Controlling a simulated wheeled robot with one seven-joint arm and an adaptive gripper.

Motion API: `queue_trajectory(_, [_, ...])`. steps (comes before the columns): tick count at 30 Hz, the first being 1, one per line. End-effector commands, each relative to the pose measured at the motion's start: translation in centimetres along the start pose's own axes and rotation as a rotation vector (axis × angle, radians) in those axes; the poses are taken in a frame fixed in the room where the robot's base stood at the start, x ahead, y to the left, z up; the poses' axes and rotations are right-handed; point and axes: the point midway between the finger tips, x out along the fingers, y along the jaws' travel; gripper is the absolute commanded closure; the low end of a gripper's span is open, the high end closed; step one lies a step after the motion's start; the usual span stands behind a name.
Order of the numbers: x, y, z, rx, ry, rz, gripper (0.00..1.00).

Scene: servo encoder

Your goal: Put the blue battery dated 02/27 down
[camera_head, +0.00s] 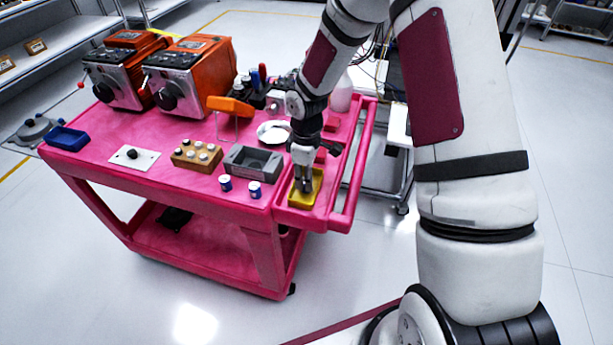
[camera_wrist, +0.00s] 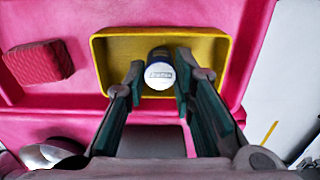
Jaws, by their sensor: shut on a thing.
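My gripper (camera_head: 304,187) points down over a yellow tray (camera_head: 317,186) at the right end of the pink cart. In the wrist view my gripper (camera_wrist: 156,82) is shut on a blue battery (camera_wrist: 159,57) with a white end face. The battery is within the outline of the yellow tray (camera_wrist: 108,62); whether it touches the tray floor cannot be told. The print on its end is too small to read. Two other blue-and-white batteries, one left (camera_head: 225,183) and one right (camera_head: 255,190), stand on the cart left of the tray.
A grey fixture (camera_head: 253,163), a wooden block with several pegs (camera_head: 196,156) and a white plate with a black knob (camera_head: 132,158) lie leftward. A ribbed red block (camera_wrist: 38,62) lies beside the tray in the wrist view. The cart handle (camera_head: 356,165) borders the right.

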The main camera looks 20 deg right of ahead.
Motion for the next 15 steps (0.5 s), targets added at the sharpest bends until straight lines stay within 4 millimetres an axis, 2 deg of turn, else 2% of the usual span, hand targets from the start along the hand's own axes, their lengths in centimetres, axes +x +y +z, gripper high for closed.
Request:
queue_trajectory(6, [0.32,-0.02,-0.01,0.000,-0.001,-0.001,0.94])
queue_trajectory(7, [0.35,-0.03,0.00,0.000,-0.001,-0.001,0.74])
queue_trajectory(9, [0.29,-0.04,0.01,0.000,0.000,-0.001,0.58])
queue_trajectory(15, [0.27,-0.04,0.01,0.000,-0.001,-0.001,0.56])
